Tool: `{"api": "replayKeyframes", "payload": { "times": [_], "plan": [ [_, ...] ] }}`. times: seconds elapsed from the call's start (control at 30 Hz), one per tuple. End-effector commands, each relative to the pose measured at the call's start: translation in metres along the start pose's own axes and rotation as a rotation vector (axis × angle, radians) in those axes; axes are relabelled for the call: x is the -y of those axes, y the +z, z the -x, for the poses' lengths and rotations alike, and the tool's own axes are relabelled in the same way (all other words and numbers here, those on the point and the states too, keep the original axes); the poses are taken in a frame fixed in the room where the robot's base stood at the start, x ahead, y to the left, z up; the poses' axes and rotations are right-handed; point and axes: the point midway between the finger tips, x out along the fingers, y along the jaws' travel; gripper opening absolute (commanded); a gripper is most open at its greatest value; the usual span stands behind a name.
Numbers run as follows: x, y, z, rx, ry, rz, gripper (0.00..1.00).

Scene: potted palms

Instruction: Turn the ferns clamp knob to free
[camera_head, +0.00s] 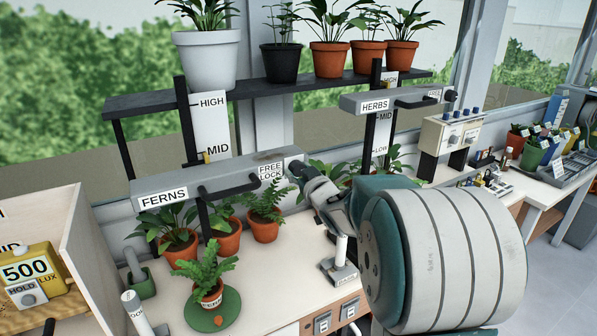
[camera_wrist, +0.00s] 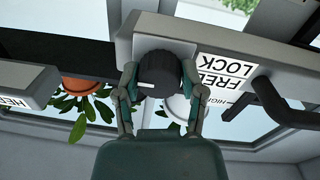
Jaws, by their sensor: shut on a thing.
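The grey ferns clamp bar (camera_head: 225,178) bears a FERNS label and a FREE/LOCK label (camera_head: 270,172) near its right end. Its dark round knob (camera_wrist: 160,72) sits at that end, beside the label, which appears upside down in the wrist view (camera_wrist: 222,77). A short white mark shows on the knob's face, lying roughly sideways in that view. My gripper (camera_wrist: 159,80) has one finger on each side of the knob and is shut on it. In the head view my gripper (camera_head: 297,167) reaches the bar's right end and mostly hides the knob.
A black handle (camera_head: 230,187) runs along the bar's front. A second bar labelled HERBS (camera_head: 375,104) is behind to the right. Potted ferns (camera_head: 265,222) stand below on the bench, and potted plants line the shelf (camera_head: 270,88) above. A yellow lux meter (camera_head: 28,275) is at lower left.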

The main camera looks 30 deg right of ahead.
Motion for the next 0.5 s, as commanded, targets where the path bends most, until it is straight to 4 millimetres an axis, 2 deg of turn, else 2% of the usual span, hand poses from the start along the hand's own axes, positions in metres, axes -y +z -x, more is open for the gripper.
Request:
{"api": "replayKeyframes", "payload": {
  "times": [0.27, 0.5],
  "plan": [
    [0.0008, -0.0002, -0.0004, -0.009, 0.0, 0.137, 0.05],
    [0.0008, 0.0002, -0.0005, -0.02, 0.002, 0.348, 0.05]
  ]
}}
